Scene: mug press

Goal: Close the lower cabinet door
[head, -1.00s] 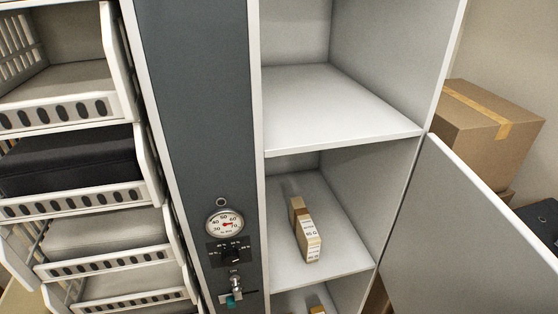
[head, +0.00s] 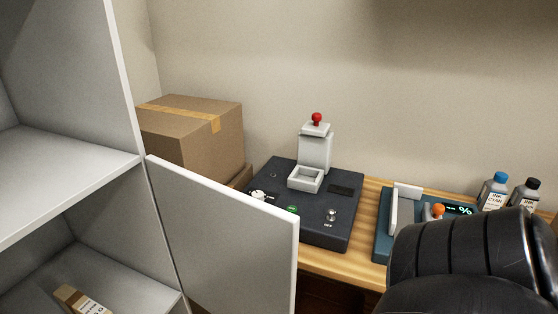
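The lower cabinet door (head: 225,235) is a light grey panel in the middle left of the head view. It stands open, hinged at the right edge of the white cabinet (head: 128,95) and swung out to the right. Its lower part is cut off by the frame. Behind the opening, a small labelled box (head: 82,300) lies on the lower shelf. A black, ribbed part of my arm shows at the bottom right, apart from the door in the picture. Neither gripper is in view.
A wooden table (head: 370,205) stands behind the door, with a dark machine (head: 320,225) with a red knob, a teal device (head: 383,235) and ink bottles (head: 493,190) on it.

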